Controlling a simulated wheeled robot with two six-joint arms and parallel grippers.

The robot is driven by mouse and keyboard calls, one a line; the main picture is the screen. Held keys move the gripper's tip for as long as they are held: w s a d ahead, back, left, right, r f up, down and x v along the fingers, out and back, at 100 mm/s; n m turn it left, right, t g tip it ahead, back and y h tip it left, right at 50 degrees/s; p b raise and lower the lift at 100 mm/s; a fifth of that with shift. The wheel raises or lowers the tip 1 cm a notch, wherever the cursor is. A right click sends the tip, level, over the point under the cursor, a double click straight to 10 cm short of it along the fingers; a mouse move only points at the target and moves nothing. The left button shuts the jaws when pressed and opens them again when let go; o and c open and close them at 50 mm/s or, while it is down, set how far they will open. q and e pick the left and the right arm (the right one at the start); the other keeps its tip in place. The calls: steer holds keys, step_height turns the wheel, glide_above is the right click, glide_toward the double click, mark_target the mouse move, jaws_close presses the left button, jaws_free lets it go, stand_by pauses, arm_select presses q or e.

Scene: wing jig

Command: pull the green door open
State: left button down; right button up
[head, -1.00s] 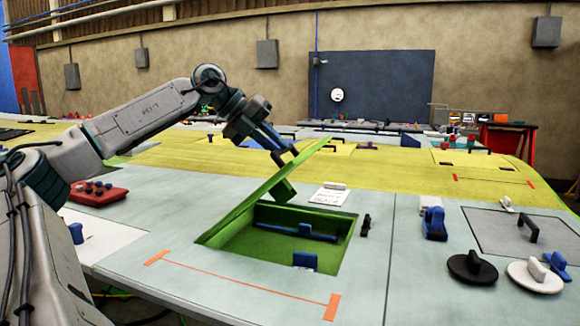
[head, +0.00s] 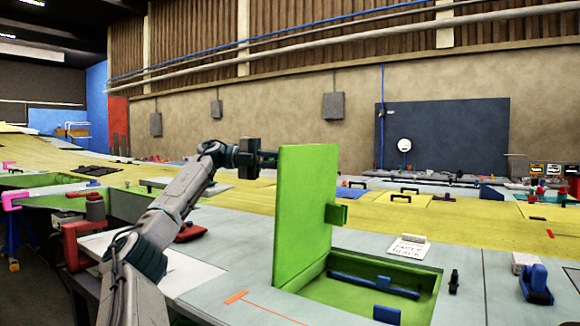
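The green door (head: 303,210) stands about upright on the left edge of a green-lined recess (head: 360,299) in the wing panel. A green block (head: 336,214) sticks out from its right side. My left gripper (head: 268,158) is at the door's upper left edge, level with its top. The fingers reach toward the door's far side, and their tips are partly hidden behind it, so I cannot tell whether they are open or touch it. My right gripper is not in view.
A blue bar (head: 374,285) and a blue block (head: 387,314) are in the recess. A white labelled card (head: 408,247), a black clip (head: 453,281) and a blue tool (head: 536,285) lie to the right. A red clamp (head: 90,240) stands left of my arm.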

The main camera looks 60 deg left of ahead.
arm_select(q)
steer(key=shift+s+a+f, duration=0.1)
steer(key=shift+s+a, duration=0.2)
steer(key=shift+a, duration=0.3)
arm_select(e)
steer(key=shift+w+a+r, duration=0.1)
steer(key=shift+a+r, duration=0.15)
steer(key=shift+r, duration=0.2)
arm_select(q)
steer(key=c, duration=1.4)
jaws_free()
steer(key=shift+c, duration=0.2)
